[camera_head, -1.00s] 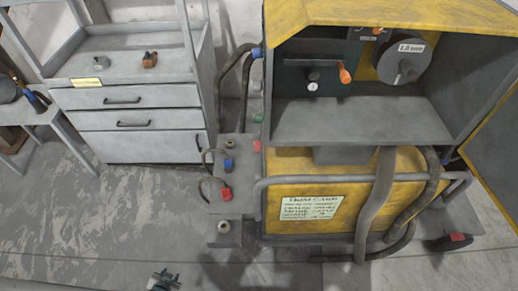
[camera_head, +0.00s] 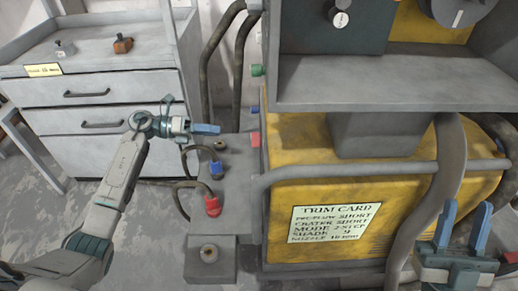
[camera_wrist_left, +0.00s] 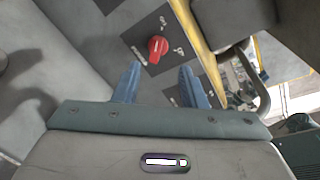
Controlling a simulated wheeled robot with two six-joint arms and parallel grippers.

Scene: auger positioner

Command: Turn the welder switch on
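In the left wrist view, a red rotary switch knob (camera_wrist_left: 157,47) sits on a dark plate with small labels, just beyond the fingertips. I cannot read its setting for certain. My left gripper (camera_wrist_left: 154,84) is open and empty there, with the knob ahead of the gap and not touched. In the head view, my left gripper (camera_head: 206,128) is left of the yellow welder (camera_head: 290,150), and the red knob cannot be made out. My right gripper (camera_head: 462,228) is open and empty in front of the welder's lower right.
A side shelf (camera_head: 232,180) on the welder carries a blue connector (camera_head: 216,168) and a red connector (camera_head: 212,206) with cables. A grey drawer cabinet (camera_head: 100,110) stands at left. A front rail (camera_head: 340,172) and thick hoses (camera_head: 440,180) cross the welder.

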